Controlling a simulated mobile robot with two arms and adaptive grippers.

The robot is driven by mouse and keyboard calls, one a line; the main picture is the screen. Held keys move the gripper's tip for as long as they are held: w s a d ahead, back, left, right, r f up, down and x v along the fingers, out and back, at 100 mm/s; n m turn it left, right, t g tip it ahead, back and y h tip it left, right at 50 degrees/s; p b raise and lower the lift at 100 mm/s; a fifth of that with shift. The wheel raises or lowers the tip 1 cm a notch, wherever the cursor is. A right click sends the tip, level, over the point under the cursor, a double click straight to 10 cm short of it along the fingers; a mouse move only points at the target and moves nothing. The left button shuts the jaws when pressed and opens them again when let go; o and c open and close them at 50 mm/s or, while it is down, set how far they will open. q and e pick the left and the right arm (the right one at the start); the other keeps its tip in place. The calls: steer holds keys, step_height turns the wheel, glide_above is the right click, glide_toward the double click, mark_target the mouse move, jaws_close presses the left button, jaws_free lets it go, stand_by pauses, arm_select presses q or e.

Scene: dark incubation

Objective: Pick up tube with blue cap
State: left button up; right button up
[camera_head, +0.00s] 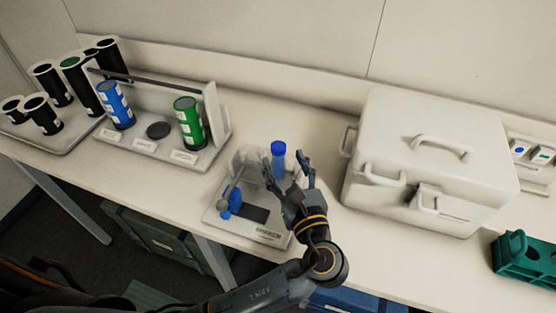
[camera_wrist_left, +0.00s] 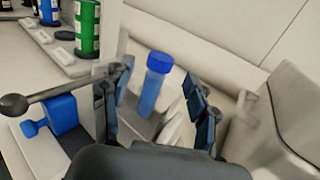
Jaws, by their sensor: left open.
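The tube with the blue cap (camera_head: 278,150) stands upright in or behind a small device on the table. In the left wrist view the tube (camera_wrist_left: 154,84) shows a blue cap and a translucent blue body. My left gripper (camera_head: 289,180) is open, with its fingers close to the tube. In the left wrist view the tube appears in the gap between the two fingers (camera_wrist_left: 166,97), ahead of the palm and not visibly gripped. The tube's lower end is hidden. My right gripper is not in view.
The device (camera_head: 265,236) has a blue knob and lever (camera_head: 231,202) on its left. A large white box (camera_head: 428,150) with handles stands close on the right. A rack (camera_head: 160,148) with blue and green bottles is at the left. A green rack (camera_head: 522,262) is at far right.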

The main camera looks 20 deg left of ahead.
mark_target(281, 154)
arm_select(q)
steer(key=shift+w+a+r+p, duration=0.35)
steer(key=shift+w+a, duration=0.1)
steer(key=shift+w, duration=0.1)
steer(key=x, duration=0.2)
steer(key=p+x, duration=0.1)
steer(key=shift+w+a+f, duration=0.15)
steer(key=shift+w+f, duration=0.1)
steer(key=shift+w+a, duration=0.15)
steer(key=shift+c, duration=1.3)
steer(key=c, duration=0.7)
jaws_close()
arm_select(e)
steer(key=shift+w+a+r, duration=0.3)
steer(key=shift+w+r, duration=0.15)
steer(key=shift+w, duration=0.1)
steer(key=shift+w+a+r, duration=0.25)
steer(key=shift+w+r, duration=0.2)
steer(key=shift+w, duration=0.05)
